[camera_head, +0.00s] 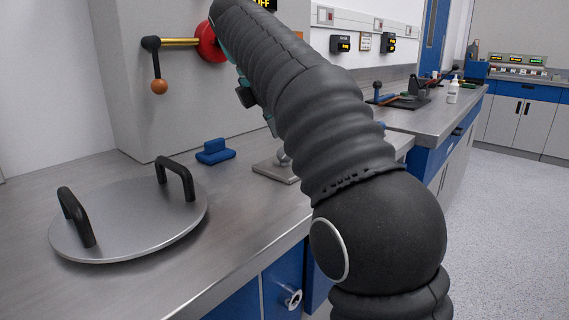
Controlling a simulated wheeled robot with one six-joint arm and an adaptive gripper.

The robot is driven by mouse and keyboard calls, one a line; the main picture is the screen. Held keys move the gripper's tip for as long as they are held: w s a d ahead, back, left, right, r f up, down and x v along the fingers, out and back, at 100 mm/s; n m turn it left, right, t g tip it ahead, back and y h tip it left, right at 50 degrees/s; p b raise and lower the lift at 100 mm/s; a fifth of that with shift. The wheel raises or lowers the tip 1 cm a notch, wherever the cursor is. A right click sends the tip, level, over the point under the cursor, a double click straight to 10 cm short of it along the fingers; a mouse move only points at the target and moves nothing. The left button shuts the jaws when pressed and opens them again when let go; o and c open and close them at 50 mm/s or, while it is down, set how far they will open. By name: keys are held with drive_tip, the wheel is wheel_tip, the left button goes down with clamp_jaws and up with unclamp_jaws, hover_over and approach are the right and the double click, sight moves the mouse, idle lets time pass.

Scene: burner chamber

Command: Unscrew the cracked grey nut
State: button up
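I cannot make out a cracked grey nut for certain. A flat grey plate (272,172) lies on the steel bench, and a rounded grey piece (284,159) stands on it, partly hidden behind my arm. I cannot tell whether that piece is the nut. My arm rises from the lower right, bends over at the top and comes down behind itself. Part of my gripper (268,120) seems to show past the arm's left edge, above the plate. Its fingers are mostly hidden, so its opening does not show.
A round steel lid (130,222) with two black handles lies on the bench at left. A blue block (215,151) sits behind it. A lever with an orange ball (159,87) and a red disc (208,43) project from the chamber wall. Free bench lies between lid and plate.

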idle(0.4)
drive_tip(key=shift+f+b, duration=0.8)
drive_tip(key=shift+f, duration=0.95)
clamp_jaws()
drive_tip(key=shift+n+t, duration=0.3)
drive_tip(key=shift+n, duration=0.2)
